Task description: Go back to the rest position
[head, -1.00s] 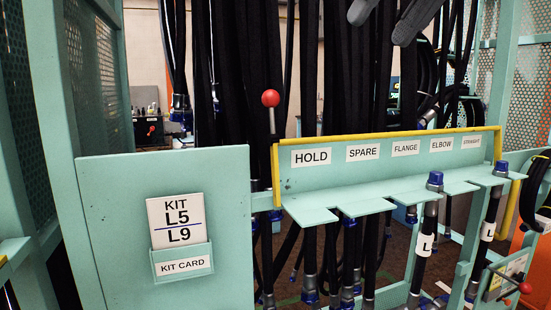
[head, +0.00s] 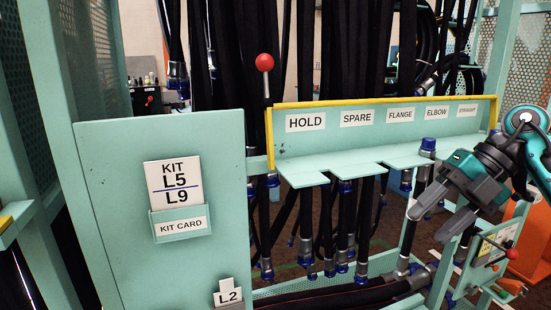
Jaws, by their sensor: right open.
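My right gripper (head: 428,226) is at the right, in front of the elbow and straight end of the labelled rack (head: 330,172). Its two grey fingers point down and left, apart, with nothing seen between them. A blue-capped hose end (head: 428,146) stands in the rack under the ELBOW label, partly hidden below by my gripper. The STRAIGHT place is largely hidden behind my right arm. The HOLD, SPARE and FLANGE places show no capped hose end above the shelf. My left gripper is not in view.
A kit card (head: 174,182) reading L5 and L9 is on the green panel (head: 110,165). A red-knobbed lever (head: 265,63) rises behind the rack. Black hoses (head: 330,60) hang behind; others lie low across the bottom.

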